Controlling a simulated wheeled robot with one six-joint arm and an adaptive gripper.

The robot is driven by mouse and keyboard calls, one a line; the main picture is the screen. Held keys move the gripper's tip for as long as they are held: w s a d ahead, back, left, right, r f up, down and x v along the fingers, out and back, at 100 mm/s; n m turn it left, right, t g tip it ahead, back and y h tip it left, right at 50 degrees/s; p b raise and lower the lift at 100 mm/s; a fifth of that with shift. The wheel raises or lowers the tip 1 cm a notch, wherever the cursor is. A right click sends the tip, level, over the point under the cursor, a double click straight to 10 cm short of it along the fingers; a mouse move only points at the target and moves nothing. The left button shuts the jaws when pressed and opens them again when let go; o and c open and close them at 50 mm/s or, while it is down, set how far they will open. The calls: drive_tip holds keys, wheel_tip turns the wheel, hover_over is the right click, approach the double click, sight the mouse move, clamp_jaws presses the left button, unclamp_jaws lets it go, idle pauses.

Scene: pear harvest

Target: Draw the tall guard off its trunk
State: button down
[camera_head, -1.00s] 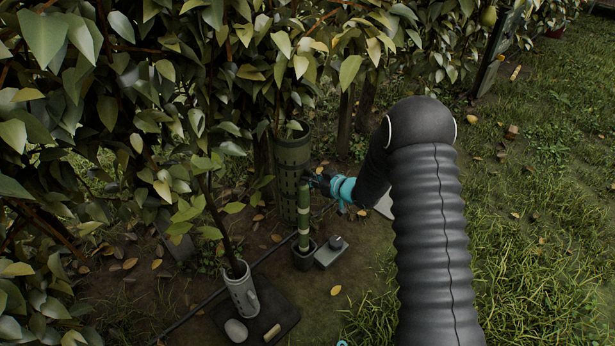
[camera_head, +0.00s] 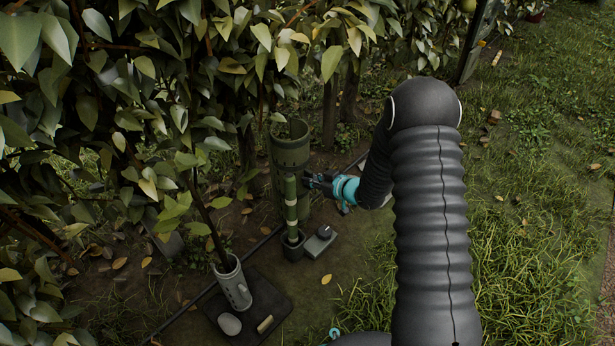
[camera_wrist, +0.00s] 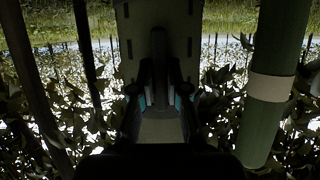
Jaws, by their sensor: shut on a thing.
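The tall guard (camera_head: 288,150) is a dark green upright tube with small holes, standing under the leaves behind a banded green stake in the head view. My gripper (camera_head: 309,180) is at its right side, shut on it. In the wrist view the guard (camera_wrist: 158,14) fills the top middle, and my fingers (camera_wrist: 160,92) close on a dark narrow part of it. Whether the trunk is still inside the guard is hidden by leaves and the tube wall.
The banded green stake (camera_head: 291,205) stands in a small dark pot just before the guard. A grey box with a dark knob (camera_head: 320,241) is beside it. A shorter pale guard (camera_head: 234,288) surrounds a thin trunk at the lower left. Open grass lies at the right.

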drive_tip(key=shift+s+d, duration=0.65)
drive_tip(key=shift+d, duration=0.25)
drive_tip(key=shift+s+d, duration=0.65)
drive_tip(key=shift+d, duration=0.2)
drive_tip(key=shift+d+r, duration=0.1)
